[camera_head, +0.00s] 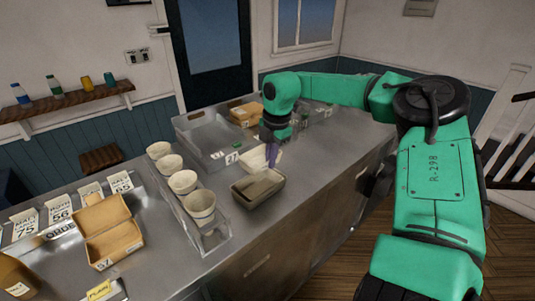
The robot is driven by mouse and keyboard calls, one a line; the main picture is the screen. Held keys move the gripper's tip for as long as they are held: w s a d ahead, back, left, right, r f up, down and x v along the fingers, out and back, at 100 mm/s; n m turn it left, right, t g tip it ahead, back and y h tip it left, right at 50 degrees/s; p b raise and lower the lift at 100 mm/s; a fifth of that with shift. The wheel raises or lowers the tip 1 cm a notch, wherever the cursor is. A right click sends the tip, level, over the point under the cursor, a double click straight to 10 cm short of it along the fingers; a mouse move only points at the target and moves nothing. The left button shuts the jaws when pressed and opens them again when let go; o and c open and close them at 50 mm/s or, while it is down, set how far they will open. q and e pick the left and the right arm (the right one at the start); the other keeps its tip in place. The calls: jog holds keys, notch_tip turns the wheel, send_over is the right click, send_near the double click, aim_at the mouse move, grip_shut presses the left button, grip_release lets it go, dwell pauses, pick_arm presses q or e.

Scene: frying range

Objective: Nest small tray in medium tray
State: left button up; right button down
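A grey-brown rectangular tray (258,188) rests on the steel counter, near its front edge. A darker shape shows inside it; I cannot tell whether this is a second tray. A pale cream container (254,160) lies just behind it, partly hidden by my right gripper (272,158). The gripper reaches down from above with purplish fingers at the container's right side. Its fingertips are small here, so I cannot tell whether they grip it. My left gripper is out of view.
A clear rack of paper cups (201,206) stands left of the tray. A large grey bin (188,128) with cardboard boxes sits behind. An open cardboard box (103,222) and number cards (60,214) are at the left. Counter right of the tray is clear.

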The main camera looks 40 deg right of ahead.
jog(key=shift+f, duration=0.65)
jog(key=shift+a+f+b, duration=0.2)
jog(key=shift+f+b, duration=0.1)
jog(key=shift+b, duration=0.15)
jog(key=shift+a+f+b, duration=0.35)
jog(key=shift+f+b, duration=0.1)
jog(key=shift+f, duration=0.2)
jog(key=f, duration=0.1)
jog(key=f+b, duration=0.1)
jog(key=shift+d+f, duration=0.25)
jog(key=shift+f, duration=0.15)
jog(key=shift+f+b, duration=0.35)
jog(key=shift+b, duration=0.35)
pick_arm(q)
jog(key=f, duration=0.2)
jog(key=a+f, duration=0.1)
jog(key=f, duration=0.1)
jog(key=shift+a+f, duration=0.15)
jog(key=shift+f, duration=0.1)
pick_arm(e)
jog(key=shift+a+r, duration=0.15)
jog(key=c, duration=1)
grip_release()
